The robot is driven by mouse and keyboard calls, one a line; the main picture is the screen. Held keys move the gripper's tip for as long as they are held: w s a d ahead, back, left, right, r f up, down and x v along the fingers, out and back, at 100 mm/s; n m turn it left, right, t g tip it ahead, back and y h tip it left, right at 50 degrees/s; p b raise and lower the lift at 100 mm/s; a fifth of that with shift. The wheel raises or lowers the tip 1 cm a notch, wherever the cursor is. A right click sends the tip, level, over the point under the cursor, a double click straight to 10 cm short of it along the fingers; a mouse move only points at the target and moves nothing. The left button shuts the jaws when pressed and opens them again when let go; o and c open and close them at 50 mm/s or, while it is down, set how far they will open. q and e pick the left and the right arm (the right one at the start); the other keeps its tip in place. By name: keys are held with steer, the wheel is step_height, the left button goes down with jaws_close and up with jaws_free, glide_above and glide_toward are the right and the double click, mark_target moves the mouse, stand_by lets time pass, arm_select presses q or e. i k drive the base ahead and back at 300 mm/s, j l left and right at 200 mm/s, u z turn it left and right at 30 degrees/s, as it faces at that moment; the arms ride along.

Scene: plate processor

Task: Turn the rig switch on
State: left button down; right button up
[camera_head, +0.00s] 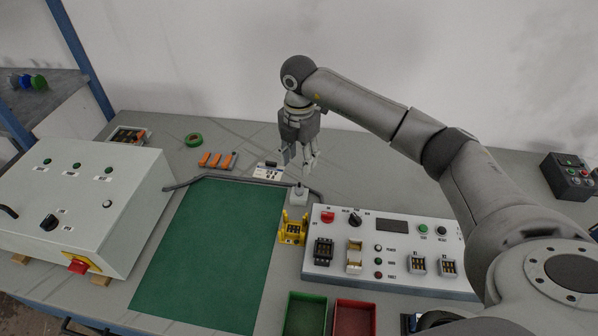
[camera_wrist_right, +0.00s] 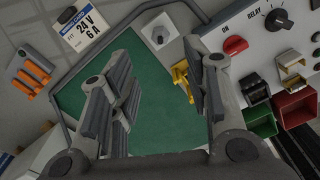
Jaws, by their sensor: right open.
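The white rig panel (camera_head: 400,282) stands on the bench right of the green mat. A red switch (camera_head: 327,217) with small lettering sits at its upper left corner; the wrist view shows it too (camera_wrist_right: 235,45). I cannot read its position. A small grey box (camera_head: 299,195) with a short lever on top stands behind the panel, at the mat's far right corner; it also shows in the wrist view (camera_wrist_right: 160,35). My right gripper (camera_head: 299,162) is open and empty, pointing down above and slightly behind this box, apart from it. My left gripper is out of view.
A black knob (camera_head: 355,219) is beside the red switch. A yellow holder (camera_head: 284,236) stands left of the panel. Green (camera_head: 305,314) and red (camera_head: 354,318) bins are in front. A grey control cabinet (camera_head: 85,200) is at left. The green mat (camera_head: 215,250) is clear.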

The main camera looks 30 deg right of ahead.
mark_target(327, 218)
steer(key=k+j, duration=0.5)
steer(key=k, duration=0.2)
steer(key=k+j, duration=0.5)
steer(key=k, duration=0.15)
